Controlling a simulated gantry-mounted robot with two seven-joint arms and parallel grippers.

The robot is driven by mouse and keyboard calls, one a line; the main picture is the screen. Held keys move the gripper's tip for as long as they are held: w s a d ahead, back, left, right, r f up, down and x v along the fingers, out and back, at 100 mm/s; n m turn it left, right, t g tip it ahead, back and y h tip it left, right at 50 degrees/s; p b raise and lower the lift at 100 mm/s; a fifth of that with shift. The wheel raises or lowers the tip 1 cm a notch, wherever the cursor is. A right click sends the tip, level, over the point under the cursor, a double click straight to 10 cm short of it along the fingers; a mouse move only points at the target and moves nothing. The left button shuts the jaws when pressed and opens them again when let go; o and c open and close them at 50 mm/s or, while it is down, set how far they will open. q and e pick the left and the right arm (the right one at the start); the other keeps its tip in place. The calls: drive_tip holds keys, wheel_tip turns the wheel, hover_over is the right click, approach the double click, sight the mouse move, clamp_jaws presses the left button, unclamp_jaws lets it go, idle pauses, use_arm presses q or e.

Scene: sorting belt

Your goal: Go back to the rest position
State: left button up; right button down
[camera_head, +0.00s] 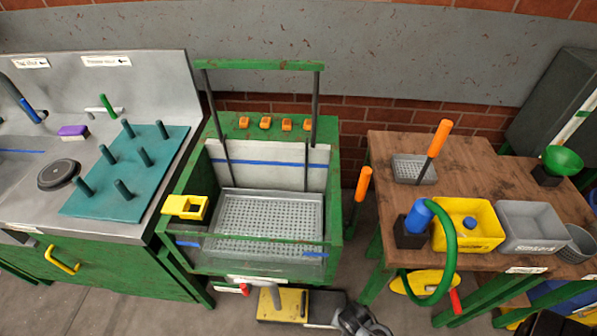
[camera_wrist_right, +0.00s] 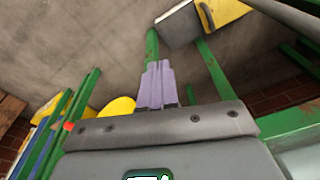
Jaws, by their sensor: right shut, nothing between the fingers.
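My right gripper (camera_wrist_right: 157,85) shows in the right wrist view with its two pale purple fingers together and nothing between them. It hangs over bare concrete floor, with green legs on both sides. In the head view a dark grey part of my right arm (camera_head: 360,321) shows at the bottom edge, just right of the yellow and black floor pedal (camera_head: 285,304). The fingers cannot be made out there. My left gripper is not in view.
The green washing station (camera_head: 262,257) stands in the middle, above the pedal. A wooden table (camera_head: 385,150) with a yellow bin (camera_head: 467,243) and grey bin (camera_head: 530,243) is at right. A steel bench (camera_head: 90,233) is at left. Floor between station and table looks clear.

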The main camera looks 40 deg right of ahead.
drive_tip(key=w+a+r+n+t, duration=0.15)
drive_tip(key=r+n, duration=0.25)
drive_tip(key=r, duration=0.4)
drive_tip(key=w+a+r+n+t+y, duration=0.1)
drive_tip(key=a+r+n, duration=0.25)
drive_tip(key=r, duration=0.45)
drive_tip(key=w+a+r+n+t, duration=0.1)
drive_tip(key=w+a+r+n, duration=0.1)
drive_tip(key=r+n, duration=0.45)
wheel_tip(320, 180, up, 39)
drive_tip(key=s+n+p, duration=0.1)
drive_tip(key=p, duration=3.7)
drive_tip(key=shift+d+r+n+g+p, duration=0.2)
drive_tip(key=shift+n+g+p, duration=0.1)
drive_tip(key=shift+g, duration=0.05)
